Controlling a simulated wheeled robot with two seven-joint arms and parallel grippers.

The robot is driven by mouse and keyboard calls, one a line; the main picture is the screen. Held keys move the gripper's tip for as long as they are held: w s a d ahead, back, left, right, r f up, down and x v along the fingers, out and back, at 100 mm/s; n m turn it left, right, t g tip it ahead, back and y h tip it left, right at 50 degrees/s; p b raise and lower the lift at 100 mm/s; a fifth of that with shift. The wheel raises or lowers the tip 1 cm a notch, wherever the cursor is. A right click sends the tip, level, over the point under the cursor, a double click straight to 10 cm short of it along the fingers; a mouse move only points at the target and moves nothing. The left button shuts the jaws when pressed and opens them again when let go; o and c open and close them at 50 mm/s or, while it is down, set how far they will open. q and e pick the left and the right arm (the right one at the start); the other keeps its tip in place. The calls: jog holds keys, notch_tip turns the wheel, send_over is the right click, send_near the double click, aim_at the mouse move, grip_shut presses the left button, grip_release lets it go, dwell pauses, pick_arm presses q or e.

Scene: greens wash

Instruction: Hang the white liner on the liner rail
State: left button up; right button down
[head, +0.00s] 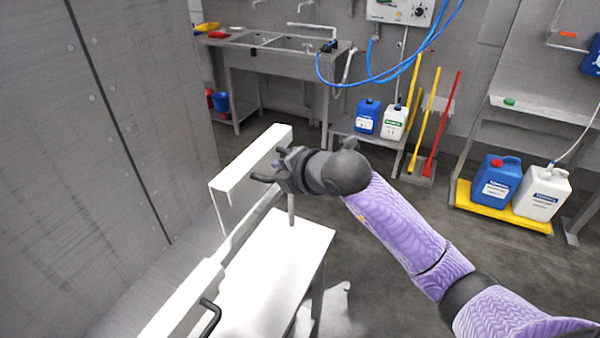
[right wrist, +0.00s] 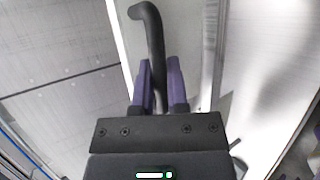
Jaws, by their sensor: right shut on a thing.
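My right gripper (head: 280,172) is at the far end of a white frame (head: 252,160). In the right wrist view its purple fingers (right wrist: 159,85) are shut on a black bent handle (right wrist: 148,22). The handle's end curves away beyond the fingertips, and its lower part is hidden by my gripper. A second black bent handle (head: 210,318) shows at the bottom of the head view. I cannot tell a separate white liner or the liner rail from the white parts here. My left gripper is not in view.
A white flat top (head: 270,275) lies under my right arm, with a grey wall (head: 110,110) at the left. A steel sink (head: 275,42) stands at the back. Jugs (head: 367,117) and coloured poles (head: 442,122) stand beyond.

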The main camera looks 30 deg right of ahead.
notch_tip(320, 180, down, 14)
jog(key=b, duration=1.1)
jog(key=shift+w+a, duration=0.15)
jog(key=shift+r, duration=0.1)
